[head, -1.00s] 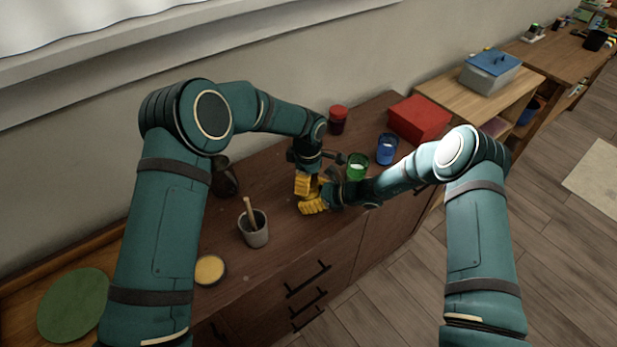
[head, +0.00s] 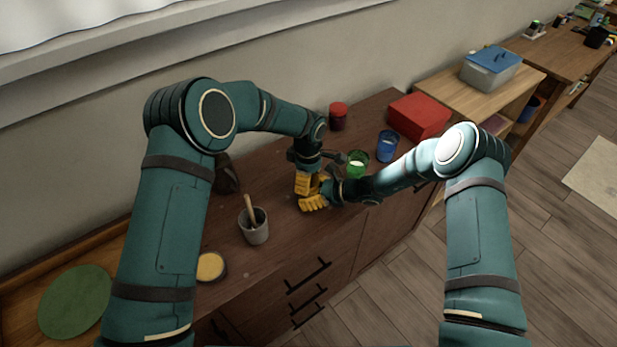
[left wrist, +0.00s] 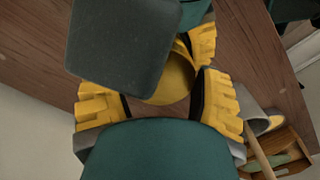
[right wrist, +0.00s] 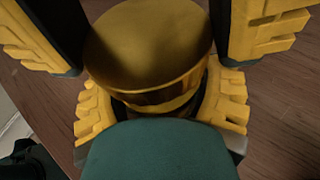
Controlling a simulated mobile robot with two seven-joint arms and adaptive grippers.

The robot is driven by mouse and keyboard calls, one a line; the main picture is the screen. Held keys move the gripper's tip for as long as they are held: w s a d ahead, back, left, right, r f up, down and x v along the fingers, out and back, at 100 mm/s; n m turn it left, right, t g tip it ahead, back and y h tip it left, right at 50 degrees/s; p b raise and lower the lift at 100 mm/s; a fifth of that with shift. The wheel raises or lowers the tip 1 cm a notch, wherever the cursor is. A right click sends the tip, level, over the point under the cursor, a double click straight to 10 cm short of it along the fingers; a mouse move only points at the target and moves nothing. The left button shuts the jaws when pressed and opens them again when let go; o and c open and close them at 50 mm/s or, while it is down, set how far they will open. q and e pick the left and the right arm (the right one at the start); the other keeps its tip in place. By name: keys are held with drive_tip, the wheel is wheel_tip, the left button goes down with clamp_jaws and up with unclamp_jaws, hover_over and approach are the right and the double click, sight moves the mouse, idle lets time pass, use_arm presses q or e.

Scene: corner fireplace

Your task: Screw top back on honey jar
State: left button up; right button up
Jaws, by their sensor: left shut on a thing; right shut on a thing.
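The honey jar (right wrist: 150,99) shows in the right wrist view as a dark amber band under a round gold lid (right wrist: 150,45). The lid sits on or right over the jar mouth; I cannot tell whether its thread is engaged. My left gripper (head: 306,184) comes from above and is shut on the lid, which also shows in the left wrist view (left wrist: 172,84). My right gripper (head: 314,202) comes from the side, just below, and is shut on the jar. In the head view the yellow fingers hide both jar and lid.
On the dark wooden cabinet (head: 290,245) stand a grey cup with a wooden stick (head: 255,232), a round yellow-topped dish (head: 211,267), a green glass (head: 356,165), a blue glass (head: 387,147), a red-lidded jar (head: 338,117) and a red box (head: 419,117). The front middle is bare.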

clamp_jaws()
use_arm(q)
drive_tip(key=m, duration=0.6)
drive_tip(key=shift+m, duration=0.4)
drive_tip(key=o, duration=0.7)
drive_tip(key=shift+o, duration=0.2)
drive_tip(key=shift+r, duration=2.2)
drive_tip(key=shift+o, duration=0.3)
